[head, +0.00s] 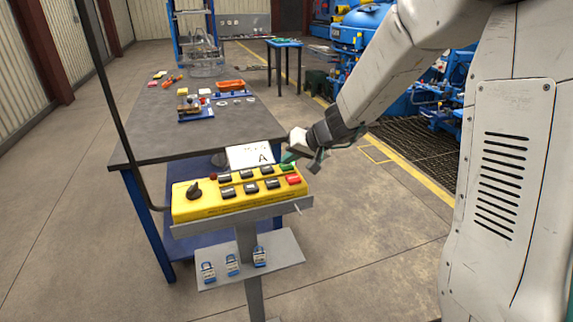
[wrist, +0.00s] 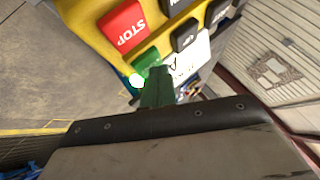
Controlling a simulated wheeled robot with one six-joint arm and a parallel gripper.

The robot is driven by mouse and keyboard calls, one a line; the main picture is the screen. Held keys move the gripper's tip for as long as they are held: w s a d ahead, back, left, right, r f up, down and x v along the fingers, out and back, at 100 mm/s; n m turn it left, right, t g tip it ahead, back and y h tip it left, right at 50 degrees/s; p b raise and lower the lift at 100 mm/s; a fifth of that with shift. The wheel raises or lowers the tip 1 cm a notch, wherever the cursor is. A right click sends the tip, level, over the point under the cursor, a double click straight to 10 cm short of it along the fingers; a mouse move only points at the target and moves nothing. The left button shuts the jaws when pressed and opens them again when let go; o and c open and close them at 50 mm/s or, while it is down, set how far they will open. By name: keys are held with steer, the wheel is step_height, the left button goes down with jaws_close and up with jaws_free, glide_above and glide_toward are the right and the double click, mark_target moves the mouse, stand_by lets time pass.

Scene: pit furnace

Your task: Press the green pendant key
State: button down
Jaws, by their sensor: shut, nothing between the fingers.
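The yellow pendant box (head: 205,210) sits tilted on a grey stand, with a black knob, several black keys, a red STOP key (head: 293,180) and the green key (head: 286,167) at its far right corner. My gripper (head: 288,157) is shut and empty, its tips right at the green key. In the wrist view my green fingers (wrist: 158,88) point at the green key (wrist: 147,58) and cover part of it. The red STOP key (wrist: 122,27) lies just beyond. I cannot tell whether the tips touch the key. A bright white spot shows beside the fingers.
A white card marked A (head: 252,155) stands behind the box, close to my gripper. A dark workbench (head: 165,140) with small parts and an orange tray (head: 231,86) stands behind.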

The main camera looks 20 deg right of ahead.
mark_target(290, 167)
steer(key=shift+r, duration=0.1)
stand_by(0.3)
steer(key=shift+r, duration=0.75)
steer(key=shift+r, duration=2.5)
